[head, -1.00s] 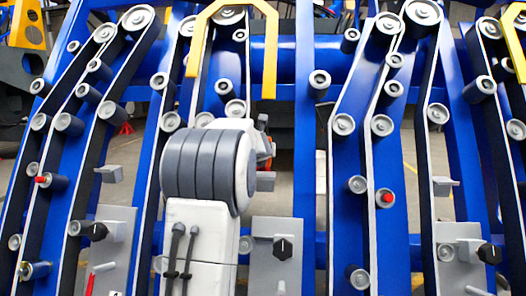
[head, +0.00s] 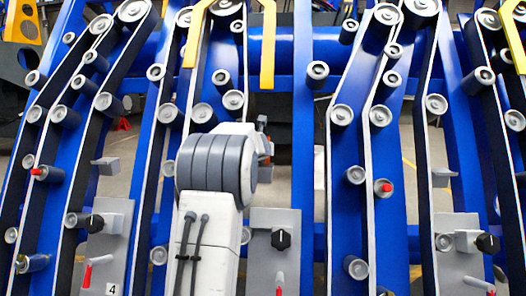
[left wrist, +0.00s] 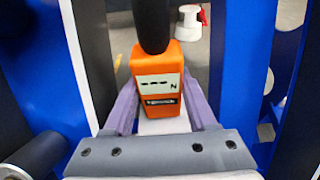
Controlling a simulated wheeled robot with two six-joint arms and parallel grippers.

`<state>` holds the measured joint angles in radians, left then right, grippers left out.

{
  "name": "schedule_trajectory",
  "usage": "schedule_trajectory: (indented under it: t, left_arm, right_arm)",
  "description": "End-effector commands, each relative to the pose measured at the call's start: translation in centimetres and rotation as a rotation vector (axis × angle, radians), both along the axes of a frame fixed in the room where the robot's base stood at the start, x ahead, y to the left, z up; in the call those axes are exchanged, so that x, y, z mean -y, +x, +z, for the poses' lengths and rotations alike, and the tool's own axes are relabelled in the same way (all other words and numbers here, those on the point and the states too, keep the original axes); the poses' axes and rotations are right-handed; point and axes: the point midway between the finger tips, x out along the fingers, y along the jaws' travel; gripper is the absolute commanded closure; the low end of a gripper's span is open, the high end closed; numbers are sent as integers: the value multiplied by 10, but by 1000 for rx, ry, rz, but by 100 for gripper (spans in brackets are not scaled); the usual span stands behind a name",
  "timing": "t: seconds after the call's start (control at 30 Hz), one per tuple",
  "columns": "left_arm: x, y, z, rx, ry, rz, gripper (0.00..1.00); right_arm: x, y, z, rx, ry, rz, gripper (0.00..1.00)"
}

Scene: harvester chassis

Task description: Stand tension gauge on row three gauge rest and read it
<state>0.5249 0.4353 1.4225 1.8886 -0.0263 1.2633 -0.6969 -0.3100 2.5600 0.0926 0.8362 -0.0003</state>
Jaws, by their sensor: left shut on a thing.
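The tension gauge (left wrist: 158,62) is an orange block with a dark upper part in the left wrist view. Its small display shows dashes and an N. My left gripper (left wrist: 160,108) is shut on it, with the purple-grey fingers on either side. In the head view my left arm hides most of the gripper; only a bit of orange, perhaps the gauge (head: 264,145), shows beside the wrist. Small grey ledges that look like gauge rests stand at the left (head: 106,165) and right (head: 443,173). I cannot tell which is row three's. My right gripper is not in view.
Blue frames carry black belts over several grey rollers (head: 342,115). Grey plates with black knobs (head: 281,239) and red levers stand low; the left plate bears a 4 label (head: 112,290). A yellow bracket (head: 268,45) hangs above my arm. Belts and posts leave narrow gaps.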

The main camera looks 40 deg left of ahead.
Motion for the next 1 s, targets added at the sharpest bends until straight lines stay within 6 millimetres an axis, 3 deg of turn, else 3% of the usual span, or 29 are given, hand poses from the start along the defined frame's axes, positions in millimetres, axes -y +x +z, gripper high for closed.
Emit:
schedule_trajectory:
  t: [0.63, 0.67, 0.73, 1.0]
  left_arm:
    - [0, 0, -7, 3, 2, 0, 100]
    - [0, 0, -6, 3, 2, 0, 35]
    - [0, 0, -6, 2, 1, 0, 8]
    - [0, 0, -9, -2, -1, 0, 8]
  right_arm:
    - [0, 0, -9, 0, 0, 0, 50]
    - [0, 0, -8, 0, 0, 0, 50]
    - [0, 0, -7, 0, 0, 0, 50]
    - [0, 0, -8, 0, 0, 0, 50]
